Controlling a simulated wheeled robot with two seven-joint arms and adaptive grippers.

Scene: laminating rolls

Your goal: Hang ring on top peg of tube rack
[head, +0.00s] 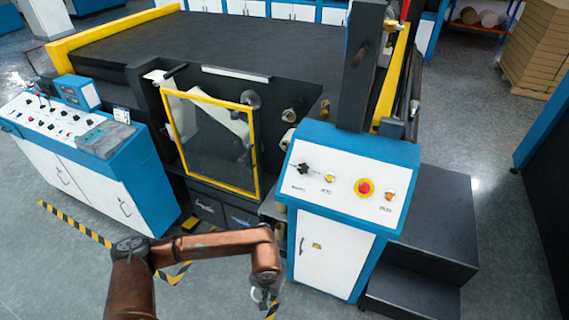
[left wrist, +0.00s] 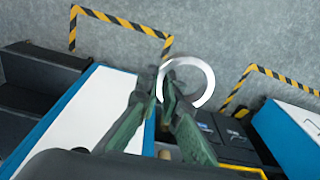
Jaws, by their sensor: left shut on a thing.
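A pale, thin ring (left wrist: 211,82) is held between the fingertips of my left gripper (left wrist: 168,92) in the left wrist view. The fingers are shut on its near side and the rest of the loop sticks out past them. In the head view the left gripper (head: 266,291) hangs low, in front of the white cabinet, with the ring (head: 256,294) small and partly hidden at its tips. I cannot make out a tube rack with a top peg in either view. My right gripper is out of view.
A control cabinet (head: 335,240) with a red button stands just right of the left gripper. A yellow-framed guard (head: 255,150) of the large machine is behind it. A control desk (head: 75,150) stands left. Striped floor tape (head: 75,222) marks the floor.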

